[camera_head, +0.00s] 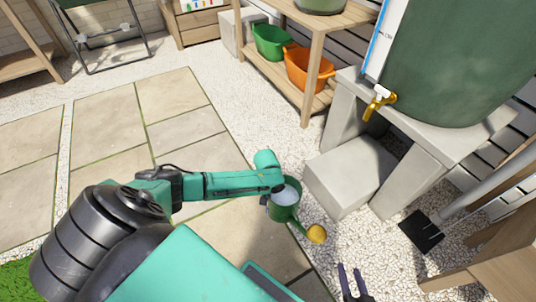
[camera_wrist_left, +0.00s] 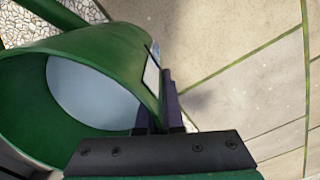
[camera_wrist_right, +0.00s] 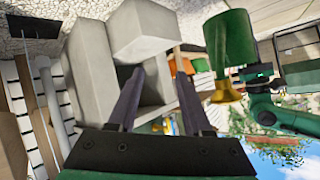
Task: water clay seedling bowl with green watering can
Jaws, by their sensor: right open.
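The green watering can (camera_head: 281,212) hangs over the paving and gravel at the end of my left arm, its spout with the yellow rose (camera_head: 316,233) pointing toward lower right. My left gripper (camera_wrist_left: 165,108) is shut on the can's wall near the rim. In the left wrist view the can (camera_wrist_left: 112,45) is open toward the camera and holds pale blue water. The can also shows in the right wrist view (camera_wrist_right: 233,42). My right gripper (camera_head: 352,284) is open and empty, at the bottom of the head view. No clay seedling bowl shows.
A green water barrel (camera_head: 455,60) with a yellow tap (camera_head: 378,103) stands on a concrete stand, with a concrete block (camera_head: 348,172) below. A wooden shelf holds green (camera_head: 272,41) and orange (camera_head: 309,68) tubs. Paving (camera_head: 180,125) on the left is clear.

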